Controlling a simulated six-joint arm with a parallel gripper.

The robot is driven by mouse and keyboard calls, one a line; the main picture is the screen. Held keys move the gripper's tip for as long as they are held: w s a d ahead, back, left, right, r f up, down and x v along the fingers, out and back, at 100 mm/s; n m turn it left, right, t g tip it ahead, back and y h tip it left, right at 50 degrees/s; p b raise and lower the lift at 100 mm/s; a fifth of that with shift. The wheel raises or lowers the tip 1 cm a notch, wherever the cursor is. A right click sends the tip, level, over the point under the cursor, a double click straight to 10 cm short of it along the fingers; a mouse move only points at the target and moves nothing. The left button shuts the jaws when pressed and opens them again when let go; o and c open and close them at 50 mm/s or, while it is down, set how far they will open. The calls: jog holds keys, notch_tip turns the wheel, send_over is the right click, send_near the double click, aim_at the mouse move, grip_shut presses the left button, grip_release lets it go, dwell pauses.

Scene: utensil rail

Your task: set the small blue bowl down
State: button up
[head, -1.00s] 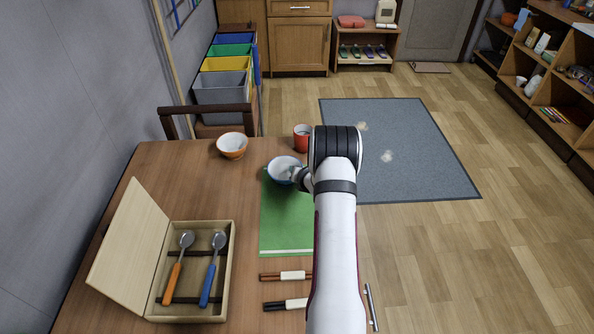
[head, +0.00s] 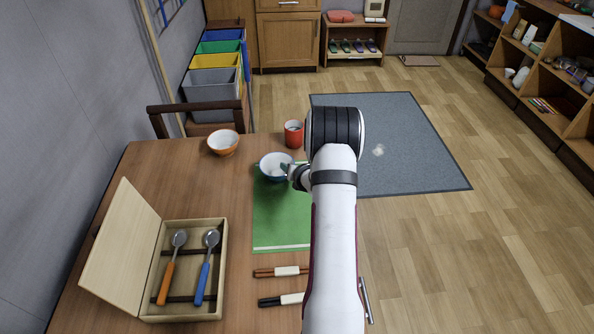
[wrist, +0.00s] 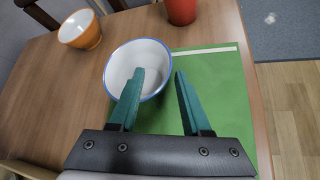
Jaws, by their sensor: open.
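The small blue bowl (head: 272,166), white inside with a blue rim, is upright at the far end of the green mat (head: 280,222). In the wrist view the bowl (wrist: 116,76) overlaps the mat's left edge (wrist: 222,88); it appears to rest there, but its base is hidden. My gripper (wrist: 159,76) is open, with its teal fingers apart. The left finger reaches over the bowl's inside and the right finger is outside it, so the right side of the rim lies between them. In the head view my arm partly hides the mat's right side.
An orange bowl (head: 222,143) stands to the left and a red cup (head: 293,134) just behind the blue bowl. An open wooden box (head: 219,290) with two spoons is at the front left.

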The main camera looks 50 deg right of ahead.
jog(key=v, duration=0.8)
jog(key=s+a+r+m+g+y, duration=0.1)
jog(key=a+r+m+g, duration=0.1)
jog(key=a+r+m, duration=0.5)
jog(key=s+a+r+m+g+y, duration=0.1)
jog(key=s+a+r+m+g, duration=0.15)
jog(key=a+m, duration=0.8)
jog(key=s+a+r+m+g+y, duration=0.2)
jog(key=s+a+m, duration=0.4)
jog(key=s+a, duration=0.3)
jog(key=s+a+r+m+g+y, duration=0.1)
jog(key=s+a+m+g+y, duration=0.2)
jog(key=s+a+m, duration=0.4)
jog(key=s+a, duration=0.2)
jog(key=a, duration=0.5)
jog(key=shift+s+r, duration=0.2)
jog(key=shift+r, duration=0.2)
jog(key=shift+d, duration=0.1)
